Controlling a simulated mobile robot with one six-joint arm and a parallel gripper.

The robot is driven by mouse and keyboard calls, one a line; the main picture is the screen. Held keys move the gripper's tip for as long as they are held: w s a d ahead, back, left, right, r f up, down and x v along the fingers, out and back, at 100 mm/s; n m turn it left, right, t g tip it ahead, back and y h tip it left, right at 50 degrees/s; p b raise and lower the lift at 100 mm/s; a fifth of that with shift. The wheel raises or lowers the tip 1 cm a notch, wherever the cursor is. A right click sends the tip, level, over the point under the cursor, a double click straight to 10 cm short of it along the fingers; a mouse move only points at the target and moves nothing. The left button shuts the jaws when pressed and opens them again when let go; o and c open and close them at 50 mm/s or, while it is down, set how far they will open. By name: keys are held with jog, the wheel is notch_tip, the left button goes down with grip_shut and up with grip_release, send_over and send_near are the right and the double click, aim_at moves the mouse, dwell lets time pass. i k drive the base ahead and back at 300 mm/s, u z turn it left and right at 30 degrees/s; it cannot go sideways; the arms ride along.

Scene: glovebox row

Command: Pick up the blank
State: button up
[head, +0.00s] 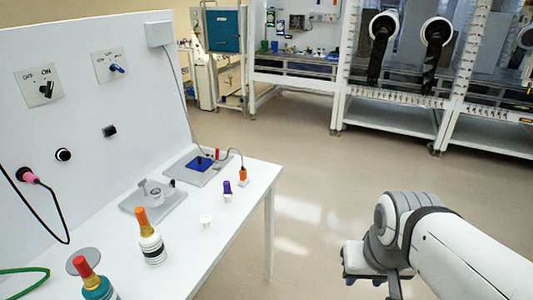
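No part is marked as the blank. A small white round piece (206,221) stands on the white table near its right edge and could be it, but I cannot be sure. My gripper (378,284) is at the lower right, over the floor and clear of the table. It is well to the right of the white piece and touches nothing that I can see. Its fingers are partly hidden by my arm, so their opening does not show.
The white table (215,258) holds a purple-topped piece (227,187), an orange piece (243,176), two bottles (151,243) (92,280), a grey fixture (153,198) and a plate with a blue block (200,163). A switch panel (84,130) rises behind. Floor right of the table is clear.

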aim_at(228, 192)
jog(key=z, duration=0.1)
jog(key=i, duration=1.5)
jog(key=u, duration=0.75)
jog(key=k, duration=0.75)
jog(key=u, duration=0.1)
jog(key=i, duration=0.9)
jog(key=z, duration=0.05)
